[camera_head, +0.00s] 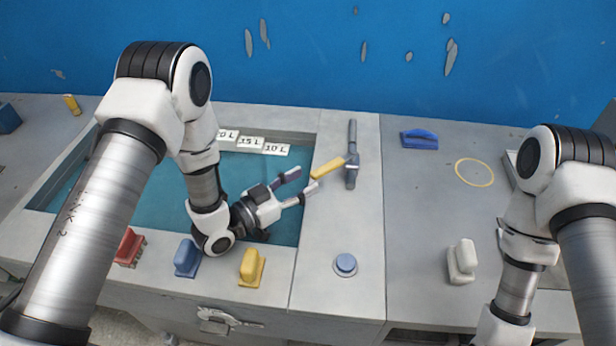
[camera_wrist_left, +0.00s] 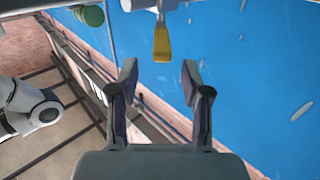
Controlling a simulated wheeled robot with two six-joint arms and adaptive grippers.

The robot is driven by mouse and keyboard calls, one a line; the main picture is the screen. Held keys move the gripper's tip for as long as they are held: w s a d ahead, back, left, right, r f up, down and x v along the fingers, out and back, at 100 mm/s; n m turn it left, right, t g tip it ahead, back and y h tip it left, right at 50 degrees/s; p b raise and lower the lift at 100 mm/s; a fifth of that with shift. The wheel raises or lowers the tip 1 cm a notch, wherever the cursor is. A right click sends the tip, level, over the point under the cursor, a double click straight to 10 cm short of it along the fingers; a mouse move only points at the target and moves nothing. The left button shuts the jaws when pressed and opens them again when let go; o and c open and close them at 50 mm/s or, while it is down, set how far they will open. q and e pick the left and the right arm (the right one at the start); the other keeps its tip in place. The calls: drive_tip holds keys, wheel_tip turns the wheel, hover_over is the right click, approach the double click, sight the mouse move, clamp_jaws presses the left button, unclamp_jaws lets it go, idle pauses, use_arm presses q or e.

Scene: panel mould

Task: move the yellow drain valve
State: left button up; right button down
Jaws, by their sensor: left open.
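The yellow drain valve shows as a yellow lever (camera_head: 328,167) on a grey upright pipe (camera_head: 352,155) at the right rim of the water basin. It also shows in the left wrist view as a yellow lever (camera_wrist_left: 162,43) ahead of the fingers. My left gripper (camera_head: 304,181) is open and empty over the basin's right side, its fingertips close to the lever's left end. In the left wrist view its two fingers (camera_wrist_left: 158,78) are spread with a gap between them and the lever. My right arm is at the right edge; its gripper is out of the picture.
The basin (camera_head: 307,215) holds blue-green water, with white litre labels (camera_head: 250,142) at its back. Red (camera_head: 129,247), blue (camera_head: 187,258) and yellow (camera_head: 252,267) handled blocks stand on the front rim. The right counter (camera_head: 420,205) has free room.

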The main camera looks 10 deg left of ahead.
sight(335, 164)
use_arm(q)
drive_tip(key=c, duration=0.5)
drive_tip(key=n, duration=0.1)
drive_tip(key=w+a+r+n, duration=0.1)
drive_tip(key=a+r+n, duration=0.1)
drive_tip(key=shift+w+r+n+g+h+p, duration=0.15)
drive_tip(key=shift+r+n+g+h+p, duration=0.15)
drive_tip(key=shift+h+p, duration=0.1)
clamp_jaws()
drive_tip(key=w+a+f+n+g+h+b, duration=0.2)
drive_tip(key=a+f+n+g+b, duration=0.1)
drive_tip(key=a+n+b, duration=0.55)
drive_tip(key=w+d+n+p, duration=0.1)
drive_tip(key=d, duration=0.2)
drive_tip(key=d+n+p, duration=0.1)
drive_tip(key=d, duration=0.3)
drive_tip(key=w+d+n+p, duration=0.1)
drive_tip(key=d, duration=0.3)
drive_tip(key=shift+w+d, duration=0.2)
drive_tip(key=shift+w, duration=0.1)
